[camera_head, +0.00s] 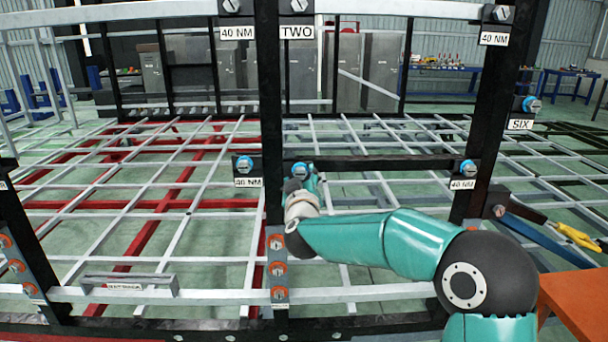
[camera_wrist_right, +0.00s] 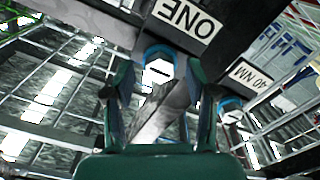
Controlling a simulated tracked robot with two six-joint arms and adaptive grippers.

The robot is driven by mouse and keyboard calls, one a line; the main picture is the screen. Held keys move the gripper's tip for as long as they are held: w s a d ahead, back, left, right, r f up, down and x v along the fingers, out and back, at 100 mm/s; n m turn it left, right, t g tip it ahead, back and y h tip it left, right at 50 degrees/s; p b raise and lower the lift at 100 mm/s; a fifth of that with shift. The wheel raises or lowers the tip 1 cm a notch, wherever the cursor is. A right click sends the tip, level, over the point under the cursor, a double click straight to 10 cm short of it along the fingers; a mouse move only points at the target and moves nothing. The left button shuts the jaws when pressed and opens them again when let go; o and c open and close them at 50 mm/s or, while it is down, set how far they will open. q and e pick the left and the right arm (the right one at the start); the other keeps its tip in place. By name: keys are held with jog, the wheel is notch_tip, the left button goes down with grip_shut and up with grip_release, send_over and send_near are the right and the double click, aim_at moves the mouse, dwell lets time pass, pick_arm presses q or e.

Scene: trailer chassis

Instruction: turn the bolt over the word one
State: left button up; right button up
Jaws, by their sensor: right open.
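The bolt with a blue collar beside the ONE label (camera_wrist_right: 185,17) shows in the right wrist view (camera_wrist_right: 158,70). The label appears upside down there. In the head view the bolt (camera_head: 300,170) sits on the dark crossbeam, partly covered by my right gripper (camera_head: 306,183), and the label is hidden. My right gripper also shows in the wrist view (camera_wrist_right: 158,88). It is open, with one finger on each side of the bolt in the picture. I cannot tell whether the fingers reach around the head. My left gripper is not in view.
A dark upright post (camera_head: 271,110) stands just left of my gripper. A SIX bolt (camera_head: 531,105) is at the right. An orange surface (camera_head: 580,300) is at lower right.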

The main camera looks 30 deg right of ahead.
jog(key=shift+w+d, duration=0.3)
jog(key=shift+w, duration=0.2)
